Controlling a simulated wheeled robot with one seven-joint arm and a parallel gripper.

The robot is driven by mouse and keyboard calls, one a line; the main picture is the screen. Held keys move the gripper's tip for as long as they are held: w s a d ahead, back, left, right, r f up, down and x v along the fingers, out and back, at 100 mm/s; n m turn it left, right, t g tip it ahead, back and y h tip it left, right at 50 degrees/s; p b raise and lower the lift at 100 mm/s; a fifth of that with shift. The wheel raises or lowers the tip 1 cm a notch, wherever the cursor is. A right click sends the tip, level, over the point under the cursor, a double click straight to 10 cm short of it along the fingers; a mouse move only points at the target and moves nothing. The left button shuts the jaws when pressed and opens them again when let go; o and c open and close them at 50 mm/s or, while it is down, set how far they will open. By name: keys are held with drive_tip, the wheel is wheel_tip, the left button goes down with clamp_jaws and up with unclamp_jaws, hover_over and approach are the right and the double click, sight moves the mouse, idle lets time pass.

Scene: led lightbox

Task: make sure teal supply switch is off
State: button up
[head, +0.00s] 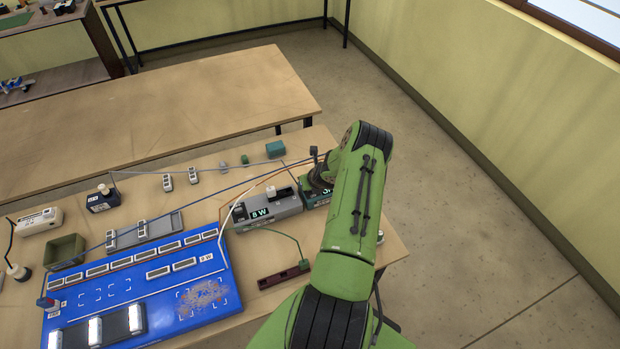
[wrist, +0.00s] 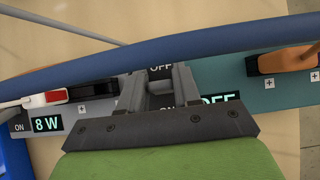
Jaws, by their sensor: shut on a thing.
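The teal supply (head: 312,201) stands at the table's right edge, right of the grey supply (head: 270,212), and is partly hidden by my arm. In the wrist view the teal supply (wrist: 232,82) has a display whose visible part reads OFF. My gripper (wrist: 160,84) is over its left end, between an OFF label above and an ON label below. The jaws are shut on the teal supply's switch, which is mostly hidden between the fingers. In the head view my gripper (head: 318,178) reaches down onto the teal supply.
The grey supply's display reads 8 W. A blue cable (wrist: 120,66) crosses the wrist view just beyond the fingers. An orange plug (wrist: 290,60) is at the teal supply's right. A blue board (head: 215,258) lies at front left; a dark red block (head: 283,276) lies near my arm.

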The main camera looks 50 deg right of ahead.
drive_tip(key=shift+w+d+f+g+y+b, duration=0.1)
drive_tip(key=shift+w+d+g+y+b, duration=0.15)
drive_tip(key=shift+g+b, duration=0.2)
drive_tip(key=shift+w+g+y+b, duration=0.15)
drive_tip(key=shift+g+y+b, duration=0.2)
drive_tip(key=shift+g, duration=0.2)
drive_tip(key=o, duration=1)
drive_tip(key=shift+c, duration=0.2)
drive_tip(key=v, duration=1.5)
drive_tip(key=shift+r+b, duration=0.35)
drive_tip(key=shift+r, duration=0.1)
